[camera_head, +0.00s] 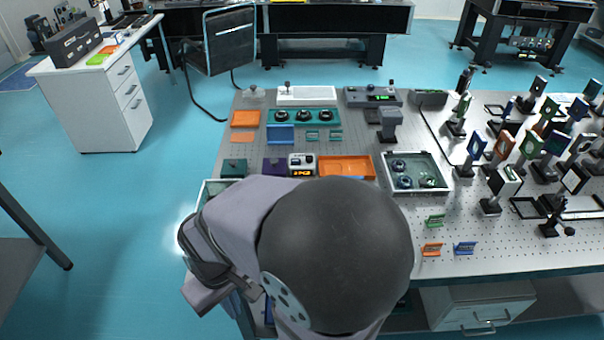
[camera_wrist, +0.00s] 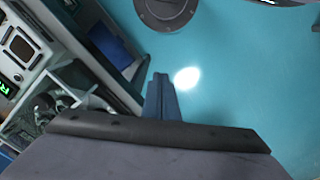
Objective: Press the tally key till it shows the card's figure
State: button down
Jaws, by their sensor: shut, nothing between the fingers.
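My gripper (camera_wrist: 161,80) shows in the wrist view with its fingers together and empty, over the blue floor. In the head view my arm fills the lower middle, and I cannot make out the fingertips. A small pale device with a lit orange display (camera_head: 301,165) stands on the perforated table; its figure is too small to read surely. A grey box with a green display (camera_head: 380,97) stands at the back. I cannot tell which is the tally; no card figure is readable.
An orange tray (camera_head: 346,158) and a grey-rimmed tray of round parts (camera_head: 440,190) lie near the table's middle. Many upright optics mounts (camera_head: 505,145) crowd the right. Small coloured card stands (camera_head: 432,249) are at the front. Open floor (camera_head: 110,230) lies left.

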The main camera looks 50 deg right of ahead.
jog(key=w+d+r+m+t+p, duration=0.1)
jog(key=w+d+m, duration=0.1)
jog(key=w+d, duration=0.3)
jog(key=w+d+r+m+t+y+p, duration=0.1)
jog(key=w+d+r, duration=0.1)
jog(key=w+d, duration=0.3)
jog(key=w+d+r+m+t+p, duration=0.1)
jog(key=w+d, duration=0.4)
jog(key=w, duration=0.6)
jog(key=shift+w+r+m+t+y+p, duration=0.3)
jog(key=shift+w+r+m+t+y, duration=0.1)
jog(key=shift+r+m+t, duration=0.3)
jog(key=w+d+r+m+t+p, duration=0.1)
jog(key=w+d, duration=0.2)
jog(key=d, duration=0.4)
jog(key=w+d+r+m+t+p, duration=0.1)
jog(key=w+d+m, duration=0.1)
jog(key=d, duration=0.5)
jog(key=m+t+h, duration=0.2)
jog(key=t+h, duration=0.1)
send_over(298, 162)
jog(key=shift+r+p, duration=0.3)
jog(key=shift+p, duration=0.1)
jog(key=shift+a+f, duration=0.1)
jog(key=shift+f, duration=0.05)
notch_tip(298, 162, down, 7)
jog(key=b, duration=0.3)
jog(key=shift+f+b, duration=0.75)
jog(key=shift+b, duration=0.4)
